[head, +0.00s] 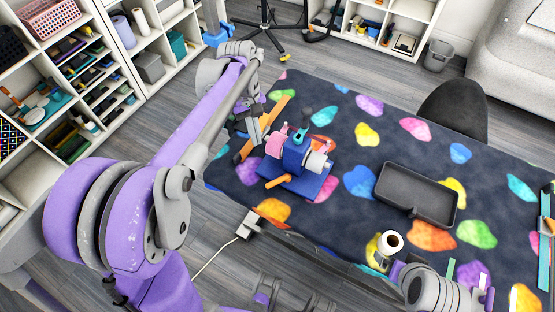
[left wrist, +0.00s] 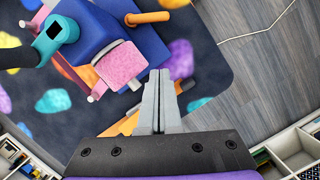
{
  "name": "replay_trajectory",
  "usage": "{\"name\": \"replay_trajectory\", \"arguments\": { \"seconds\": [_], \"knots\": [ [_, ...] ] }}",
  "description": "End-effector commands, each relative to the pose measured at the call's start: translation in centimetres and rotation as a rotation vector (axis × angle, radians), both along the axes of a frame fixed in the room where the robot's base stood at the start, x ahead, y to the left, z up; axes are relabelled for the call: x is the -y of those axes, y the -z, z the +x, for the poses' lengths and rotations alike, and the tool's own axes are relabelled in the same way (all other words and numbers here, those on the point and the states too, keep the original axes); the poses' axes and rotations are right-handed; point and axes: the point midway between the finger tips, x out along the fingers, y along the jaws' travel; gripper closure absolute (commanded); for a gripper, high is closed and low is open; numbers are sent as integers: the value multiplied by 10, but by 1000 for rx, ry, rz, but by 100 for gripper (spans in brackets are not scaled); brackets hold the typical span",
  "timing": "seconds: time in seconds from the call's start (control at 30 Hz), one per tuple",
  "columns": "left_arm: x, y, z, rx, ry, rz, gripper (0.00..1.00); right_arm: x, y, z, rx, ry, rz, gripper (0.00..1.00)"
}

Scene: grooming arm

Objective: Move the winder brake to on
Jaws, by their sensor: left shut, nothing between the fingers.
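The winder is a blue block on a flat blue base (head: 312,187) on the patterned table. It carries a pink block (head: 275,143), a teal lever-like part (head: 300,133), a grey-white cylinder (head: 314,162) and an orange handle (head: 277,182). I cannot tell for sure which part is the brake. My left gripper (head: 257,137) is shut and empty, just left of the pink block. In the left wrist view its fingertips (left wrist: 158,78) are right of the pink block (left wrist: 121,65), apparently just apart from it. The teal part (left wrist: 61,34) is farther left.
An orange strip (head: 262,128) lies behind my left gripper. My right arm covers the near right edge. Shelves stand at the left.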

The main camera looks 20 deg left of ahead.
Motion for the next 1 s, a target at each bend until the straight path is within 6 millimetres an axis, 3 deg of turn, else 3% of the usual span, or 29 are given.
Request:
{"name": "replay_trajectory", "arguments": {
  "seconds": [0.17, 0.53, 0.8, 1.0],
  "knots": [
    [4, 20, -3, -1, 0, -1, 100, 0, 3, 0, -1, 0, 0, 0],
    [19, 96, -14, 0, 2, 0, 100, 0, 12, -2, -4, 0, 0, 0],
    [47, 94, -35, 3, 3, 1, 100, 0, 8, -1, -3, 0, 0, 0],
    [51, 95, -38, 3, 1, 0, 100, 0, 8, -1, -3, 0, 0, 0]
  ]
}}
